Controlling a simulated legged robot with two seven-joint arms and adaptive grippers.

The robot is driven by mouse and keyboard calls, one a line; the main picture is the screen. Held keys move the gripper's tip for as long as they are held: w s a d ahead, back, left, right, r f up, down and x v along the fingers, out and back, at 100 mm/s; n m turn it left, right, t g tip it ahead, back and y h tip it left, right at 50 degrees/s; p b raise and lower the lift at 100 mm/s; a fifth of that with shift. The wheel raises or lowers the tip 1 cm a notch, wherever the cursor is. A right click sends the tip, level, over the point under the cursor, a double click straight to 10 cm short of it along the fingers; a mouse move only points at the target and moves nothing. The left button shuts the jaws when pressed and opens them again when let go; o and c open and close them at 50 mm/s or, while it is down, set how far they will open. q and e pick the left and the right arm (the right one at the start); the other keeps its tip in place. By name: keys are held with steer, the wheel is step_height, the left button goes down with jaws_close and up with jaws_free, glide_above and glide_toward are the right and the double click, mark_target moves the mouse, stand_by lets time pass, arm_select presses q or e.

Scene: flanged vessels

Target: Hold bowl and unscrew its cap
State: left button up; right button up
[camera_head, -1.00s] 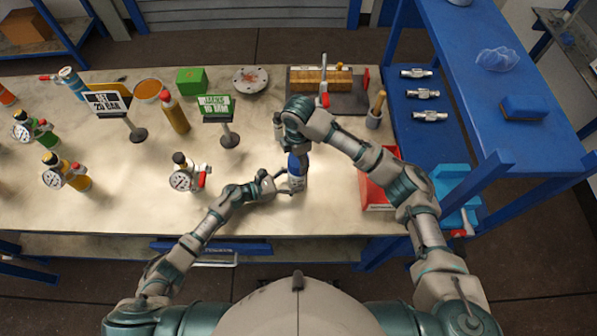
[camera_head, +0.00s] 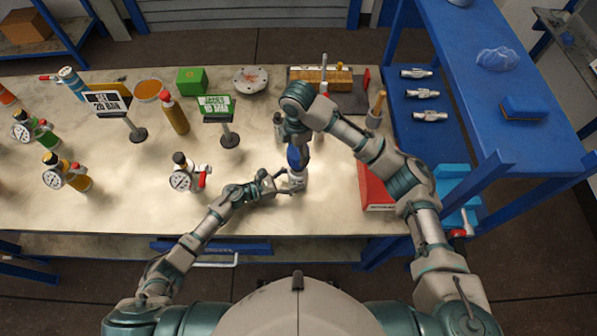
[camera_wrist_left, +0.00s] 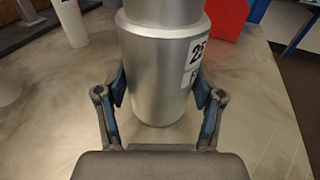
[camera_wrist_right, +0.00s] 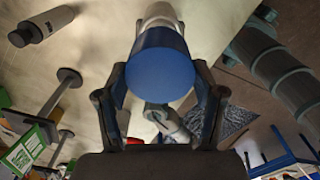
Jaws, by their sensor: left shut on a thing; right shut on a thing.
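The bowl (camera_head: 298,180) is a silver metal cylinder standing upright near the front of the bench. It fills the middle of the left wrist view (camera_wrist_left: 160,75), with a white label on its right side. My left gripper (camera_head: 288,184) is shut on it, with one finger on each side (camera_wrist_left: 160,105). The blue cap (camera_head: 294,157) is above the bowl and shows as a round blue disc in the right wrist view (camera_wrist_right: 160,72). My right gripper (camera_head: 295,143) comes from above and is shut on the cap. Whether cap and bowl still touch is unclear.
A red box (camera_head: 376,187) stands right of the bowl. A gauge assembly (camera_head: 185,178) stands to the left, and a green sign (camera_head: 216,106) on a post behind it. Blue shelving (camera_head: 490,100) borders the bench on the right.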

arm_select(q)
steer(key=shift+f, duration=0.1)
arm_select(e)
steer(key=shift+r, duration=0.95)
arm_select(q)
steer(key=o, duration=1.1)
steer(key=v, duration=1.2)
steer(key=shift+a, duration=0.1)
arm_select(e)
steer(key=shift+f, duration=0.1)
